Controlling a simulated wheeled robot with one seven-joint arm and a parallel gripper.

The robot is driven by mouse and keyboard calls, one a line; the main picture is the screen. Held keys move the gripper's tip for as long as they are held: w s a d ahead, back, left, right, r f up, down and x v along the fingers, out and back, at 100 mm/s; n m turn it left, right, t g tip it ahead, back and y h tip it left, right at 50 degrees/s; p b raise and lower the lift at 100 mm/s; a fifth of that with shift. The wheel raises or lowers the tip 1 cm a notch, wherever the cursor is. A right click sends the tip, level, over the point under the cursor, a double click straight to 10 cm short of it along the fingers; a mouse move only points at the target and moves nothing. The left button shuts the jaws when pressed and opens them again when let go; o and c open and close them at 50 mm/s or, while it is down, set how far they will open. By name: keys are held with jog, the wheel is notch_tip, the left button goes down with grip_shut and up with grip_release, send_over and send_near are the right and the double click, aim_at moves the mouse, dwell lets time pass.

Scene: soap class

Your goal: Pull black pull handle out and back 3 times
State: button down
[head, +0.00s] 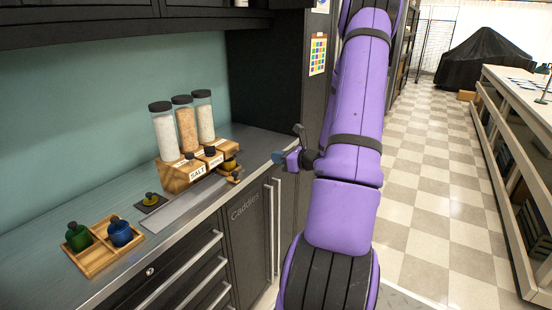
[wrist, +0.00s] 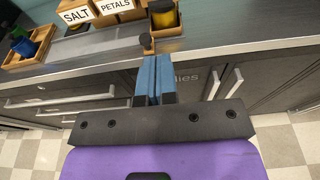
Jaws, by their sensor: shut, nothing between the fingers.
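My gripper (head: 279,158) is at the counter's front edge in the head view, at the right end of the wooden dispenser stand. In the wrist view its two blue fingers (wrist: 150,75) are together with nothing between them. A small black handle (wrist: 146,41) on a light wooden piece shows just beyond the fingertips; the fingers look close to it, but I cannot tell whether they touch. In the head view a small wooden piece (head: 234,179) sits at the stand's right front. A dark jar with a yellow band (wrist: 164,20) stands in the wooden tray behind the handle.
The wooden stand (head: 172,181) carries tall clear canisters (head: 187,120) and a SALT label. A wooden tray (head: 92,268) with green and blue bottles is at the left front. Cabinet handles (head: 277,225) stick out below the counter (head: 190,205). The tiled aisle (head: 430,190) is clear.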

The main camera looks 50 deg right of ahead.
jog(key=shift+v, duration=1.5)
jog(key=s+r, duration=0.1)
jog(key=a+r, duration=0.1)
jog(key=r, duration=0.1)
jog(key=s+r, duration=0.1)
jog(key=r, duration=0.1)
jog(key=shift+s+a, duration=0.25)
jog(key=shift+s, duration=0.05)
jog(key=w+a+r+n+g+y, duration=0.1)
jog(key=a+r+n+g+y, duration=0.3)
jog(key=a+n, duration=0.6)
jog(key=w+a+r+n+g+y, duration=0.25)
jog(key=a+r+n+g, duration=0.35)
jog(key=a, duration=0.9)
jog(key=s+a+r+n+h, duration=0.4)
jog(key=s+n, duration=0.3)
jog(key=n, duration=0.2)
jog(key=s+a+r+n+h, duration=0.4)
jog(key=s+a+n, duration=0.3)
jog(key=n, duration=0.3)
jog(key=shift+v, duration=0.8)
